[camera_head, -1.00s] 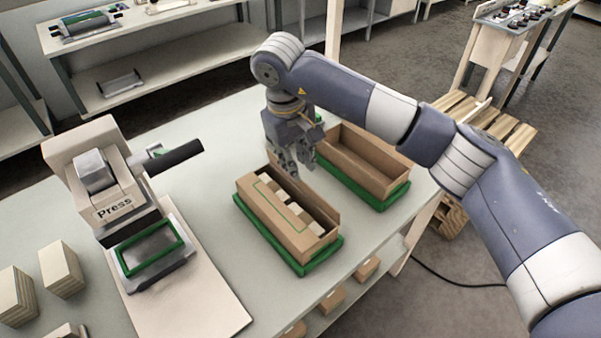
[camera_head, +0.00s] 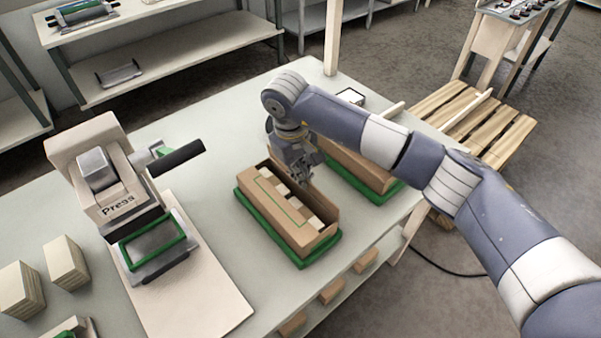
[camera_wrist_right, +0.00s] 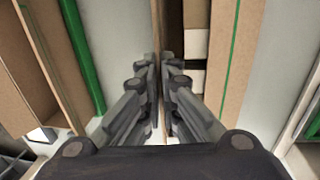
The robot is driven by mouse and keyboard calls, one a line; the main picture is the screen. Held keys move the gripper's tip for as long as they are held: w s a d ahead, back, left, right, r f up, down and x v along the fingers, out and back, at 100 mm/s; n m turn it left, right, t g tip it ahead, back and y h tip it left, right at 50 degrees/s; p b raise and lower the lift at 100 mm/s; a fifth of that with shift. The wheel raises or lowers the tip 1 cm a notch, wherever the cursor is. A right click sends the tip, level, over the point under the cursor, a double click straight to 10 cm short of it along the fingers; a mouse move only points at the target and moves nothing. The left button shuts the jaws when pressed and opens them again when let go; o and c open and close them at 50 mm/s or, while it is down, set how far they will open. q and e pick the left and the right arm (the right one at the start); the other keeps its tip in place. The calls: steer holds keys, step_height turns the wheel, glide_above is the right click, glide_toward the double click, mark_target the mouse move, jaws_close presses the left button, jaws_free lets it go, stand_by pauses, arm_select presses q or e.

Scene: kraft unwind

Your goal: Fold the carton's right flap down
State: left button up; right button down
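The carton (camera_head: 293,232) lies in a green tray (camera_head: 243,205) on the table. Its left flap (camera_head: 271,209), with a green outline, lies down over part of the opening; it also shows in the wrist view (camera_wrist_right: 233,60). Its right flap stands up, seen nearly edge-on in the wrist view (camera_wrist_right: 158,30). Pale blocks (camera_head: 300,206) show inside. My right gripper (camera_head: 304,178) is at the right flap, near the carton's far half. In the wrist view its fingers (camera_wrist_right: 160,75) are close together, one on each side of the flap. My left gripper is out of view.
A second open carton (camera_head: 358,168) in a green tray stands close to the right, partly behind my right arm. A press (camera_head: 112,185) stands on the left, with wooden blocks (camera_head: 65,263) beside it. Bare tabletop (camera_head: 215,180) lies between press and carton.

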steer(key=t+h+b, duration=0.1)
steer(key=b, duration=0.1)
steer(key=a+t+h+b, duration=0.1)
steer(key=b, duration=0.2)
steer(key=s+f+h+b, duration=0.1)
steer(key=h+b, duration=0.1)
steer(key=shift+a+t+b, duration=0.35)
steer(key=shift+a+t, duration=0.05)
arm_select(q)
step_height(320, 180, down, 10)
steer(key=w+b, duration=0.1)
steer(key=b, duration=0.1)
arm_select(e)
steer(key=shift+s+a+f+t+h, duration=0.1)
steer(key=shift+s+a+t+h, duration=0.15)
steer(key=shift+t+h, duration=0.45)
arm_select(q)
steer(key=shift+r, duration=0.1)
arm_select(e)
steer(key=c, duration=1.8)
jaws_free()
steer(key=shift+c, duration=0.2)
